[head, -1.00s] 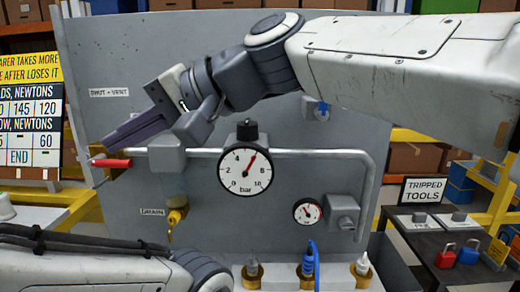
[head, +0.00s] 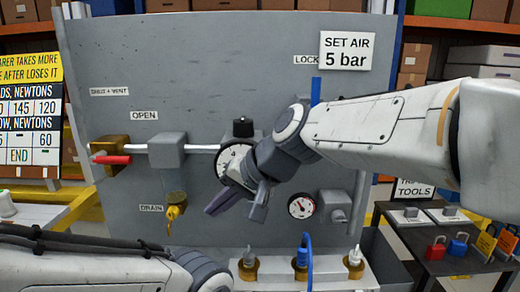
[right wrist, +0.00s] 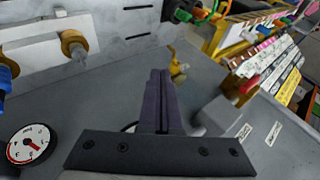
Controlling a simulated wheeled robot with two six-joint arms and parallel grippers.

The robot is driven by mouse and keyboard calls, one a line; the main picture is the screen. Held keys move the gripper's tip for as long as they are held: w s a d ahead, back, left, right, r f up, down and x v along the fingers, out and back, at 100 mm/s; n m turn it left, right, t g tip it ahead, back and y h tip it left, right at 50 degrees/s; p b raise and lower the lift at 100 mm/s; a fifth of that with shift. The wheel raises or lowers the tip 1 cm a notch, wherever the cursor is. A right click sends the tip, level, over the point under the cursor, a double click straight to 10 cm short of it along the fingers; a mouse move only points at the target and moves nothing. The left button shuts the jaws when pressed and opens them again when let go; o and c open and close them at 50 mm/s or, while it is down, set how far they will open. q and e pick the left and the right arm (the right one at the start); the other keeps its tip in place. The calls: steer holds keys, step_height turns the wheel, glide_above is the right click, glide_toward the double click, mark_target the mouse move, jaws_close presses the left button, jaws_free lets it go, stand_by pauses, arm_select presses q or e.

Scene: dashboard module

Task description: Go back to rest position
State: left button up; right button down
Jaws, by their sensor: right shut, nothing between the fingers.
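My right gripper (head: 236,202) is in front of the grey panel (head: 250,60), over the lower part of the large pressure gauge (head: 229,163), which it partly hides. In the right wrist view its two dark fingers (right wrist: 158,100) lie together, shut and empty. My left arm enters at the lower left of the head view; its gripper is not seen. The red-handled valve (head: 112,159) sits on the pipe at the left of the panel, apart from my right gripper.
A small gauge (head: 301,205) is right of my gripper. Several brass fittings stand along the ledge below. A yellow drain valve (head: 174,211) hangs at the lower left. A black table (head: 450,262) with padlocks is at the right. A sign (head: 346,52) reads SET AIR 5 bar.

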steer(key=d+f+h, duration=0.5)
steer(key=d+f, duration=1)
steer(key=d, duration=0.1)
steer(key=s+d+f+n+g+h, duration=0.1)
steer(key=s+d+f+h, duration=0.2)
steer(key=s+d+f, duration=0.6)
steer(key=s+a+r+n+g+y, duration=0.1)
steer(key=s+a+r+n, duration=0.25)
steer(key=s+a, duration=0.25)
steer(key=s+a+r+n+g, duration=0.2)
steer(key=s+a+n, duration=0.2)
steer(key=s+a, duration=0.15)
step_height(320, 180, up, 15)
steer(key=p, duration=1.4)
steer(key=shift+s+a+p, duration=0.2)
steer(key=shift+a+p, duration=0.15)
steer(key=shift+a, duration=0.05)
steer(key=shift+m, duration=0.25)
